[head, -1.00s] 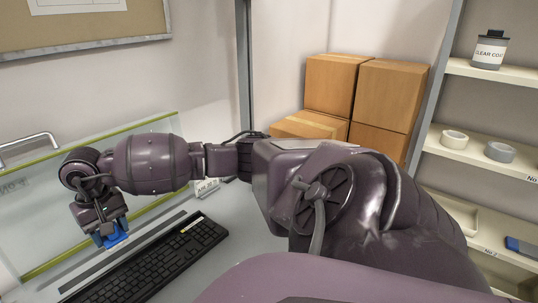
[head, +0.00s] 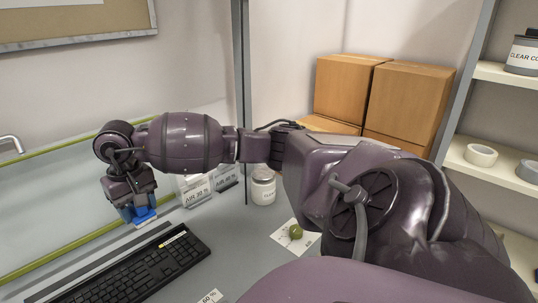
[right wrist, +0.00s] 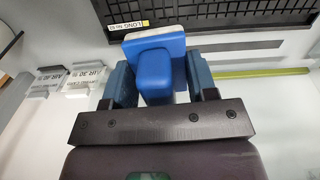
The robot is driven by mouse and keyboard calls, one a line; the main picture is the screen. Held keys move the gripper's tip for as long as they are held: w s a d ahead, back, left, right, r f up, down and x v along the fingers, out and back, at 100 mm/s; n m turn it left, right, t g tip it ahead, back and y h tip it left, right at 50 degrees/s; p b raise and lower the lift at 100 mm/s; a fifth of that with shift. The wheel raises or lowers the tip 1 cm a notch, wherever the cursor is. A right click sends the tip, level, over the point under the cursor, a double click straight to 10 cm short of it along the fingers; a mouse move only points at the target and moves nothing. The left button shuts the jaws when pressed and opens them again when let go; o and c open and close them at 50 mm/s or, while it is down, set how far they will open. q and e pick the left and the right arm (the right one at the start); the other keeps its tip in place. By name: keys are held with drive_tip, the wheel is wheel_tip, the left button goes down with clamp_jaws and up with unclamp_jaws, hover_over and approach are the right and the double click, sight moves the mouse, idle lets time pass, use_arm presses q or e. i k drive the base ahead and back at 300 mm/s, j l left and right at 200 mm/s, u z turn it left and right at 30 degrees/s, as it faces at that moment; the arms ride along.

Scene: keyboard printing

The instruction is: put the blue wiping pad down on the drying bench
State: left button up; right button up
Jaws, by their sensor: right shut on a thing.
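My right gripper (head: 134,212) is shut on the blue wiping pad (head: 145,216), just beyond the black keyboard (head: 138,271) on the pale grey bench (head: 225,262). In the right wrist view the gripper (right wrist: 159,78) has its two blue-grey fingers on either side of the pad's raised blue grip block (right wrist: 154,72). The pad's flat blue base with a pale edge lies beyond the fingers. I cannot tell whether the pad touches the bench. My left gripper is not in view.
Air-percentage cards (head: 196,191) and a white lidded jar (head: 263,186) stand right of the gripper. A green-edged clear panel (head: 45,262) runs along the left. Cardboard boxes (head: 345,88) are behind.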

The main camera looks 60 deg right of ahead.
sight(253, 223)
drive_tip(key=k+l, duration=0.1)
drive_tip(key=l, duration=0.3)
drive_tip(key=k+l, duration=0.1)
drive_tip(key=l, duration=0.3)
drive_tip(key=k+l+z, duration=0.1)
drive_tip(key=l, duration=0.3)
